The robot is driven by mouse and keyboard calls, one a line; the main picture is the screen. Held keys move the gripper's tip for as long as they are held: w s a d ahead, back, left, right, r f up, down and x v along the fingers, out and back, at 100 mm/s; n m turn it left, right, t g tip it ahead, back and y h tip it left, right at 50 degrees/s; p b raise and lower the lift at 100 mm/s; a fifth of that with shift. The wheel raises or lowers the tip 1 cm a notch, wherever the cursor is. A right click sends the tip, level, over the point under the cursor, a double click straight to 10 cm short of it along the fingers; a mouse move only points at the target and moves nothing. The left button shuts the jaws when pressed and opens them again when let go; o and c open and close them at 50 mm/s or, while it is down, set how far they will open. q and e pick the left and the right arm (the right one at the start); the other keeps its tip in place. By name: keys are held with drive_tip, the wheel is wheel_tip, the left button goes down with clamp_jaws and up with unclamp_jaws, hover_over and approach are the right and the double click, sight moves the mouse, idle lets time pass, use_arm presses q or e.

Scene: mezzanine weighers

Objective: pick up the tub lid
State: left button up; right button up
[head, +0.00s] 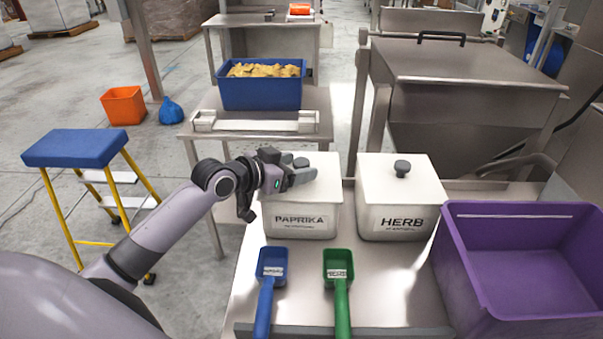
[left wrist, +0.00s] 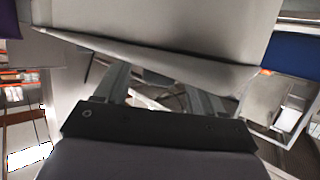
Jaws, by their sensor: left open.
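The white tub marked PAPRIKA (head: 300,222) stands on the steel table with its pale lid (head: 325,165) on. The lid's dark knob (head: 301,162) shows beside my fingers. My left gripper (head: 298,170) is open over this lid, with its fingers close to the knob; I cannot tell whether they touch it. In the left wrist view my two grey fingers (left wrist: 158,92) are apart, and a pale surface fills the top of the picture. A second white tub, marked HERB (head: 398,222), stands to the right with its knobbed lid (head: 400,178) on.
A blue scoop (head: 270,270) and a green scoop (head: 338,268) lie in front of the tubs. A purple crate (head: 515,217) stands at the right. Behind are a low scale (head: 255,127), a blue bin (head: 262,95) of yellowish food and a steel hopper (head: 470,75).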

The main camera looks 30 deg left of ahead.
use_arm(q)
drive_tip(key=shift+w+d+f, duration=0.1)
drive_tip(key=shift+w, duration=0.15)
drive_tip(key=shift+c, duration=0.4)
drive_tip(key=c, duration=1.1)
